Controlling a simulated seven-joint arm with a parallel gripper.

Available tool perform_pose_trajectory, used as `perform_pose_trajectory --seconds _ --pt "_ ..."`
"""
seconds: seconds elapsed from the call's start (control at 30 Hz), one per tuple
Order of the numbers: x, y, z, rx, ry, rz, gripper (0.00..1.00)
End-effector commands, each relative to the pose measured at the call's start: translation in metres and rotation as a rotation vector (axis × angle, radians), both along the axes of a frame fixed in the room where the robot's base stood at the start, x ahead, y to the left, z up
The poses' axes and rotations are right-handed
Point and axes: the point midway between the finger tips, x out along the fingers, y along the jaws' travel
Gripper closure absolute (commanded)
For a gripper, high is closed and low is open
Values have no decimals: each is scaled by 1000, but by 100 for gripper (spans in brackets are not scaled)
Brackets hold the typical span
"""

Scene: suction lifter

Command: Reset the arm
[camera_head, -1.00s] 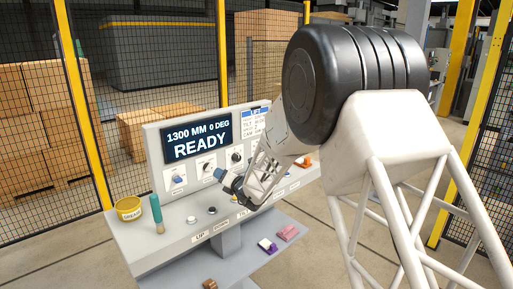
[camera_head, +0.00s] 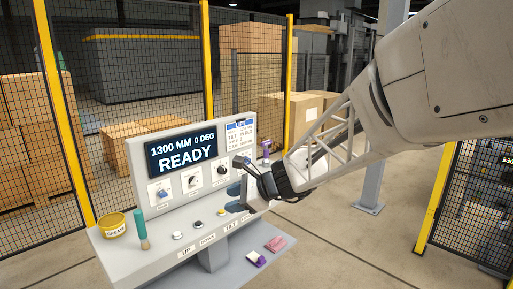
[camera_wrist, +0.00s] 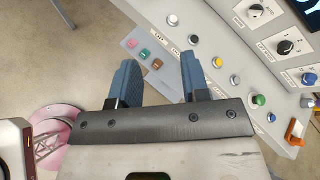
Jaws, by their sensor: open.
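My gripper (camera_head: 235,198) is in front of the right part of the control console (camera_head: 140,243) in the head view. In the wrist view its two blue fingers (camera_wrist: 157,80) stand apart with nothing between them. The fingers hide part of the console's right side in the head view. The screen (camera_head: 182,152) reads "1300 MM 0 DEG READY". My arm reaches in from the upper right.
A yellow grease tin (camera_head: 112,226) and a green-handled brush (camera_head: 141,230) stand on the console's left end. Purple (camera_head: 256,259) and pink (camera_head: 275,244) items lie on the lower shelf. Mesh fencing (camera_head: 110,90) stands behind. Buttons and knobs (camera_wrist: 284,47) line the console.

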Motion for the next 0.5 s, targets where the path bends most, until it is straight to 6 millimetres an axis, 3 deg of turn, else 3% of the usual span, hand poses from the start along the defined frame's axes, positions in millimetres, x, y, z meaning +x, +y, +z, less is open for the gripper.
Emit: perform_pose_trajectory --seconds 0.1,0.5 --pt "-36 -24 4 -122 -97 96 57" --pt "-150 -107 -2 -544 -380 451 57"
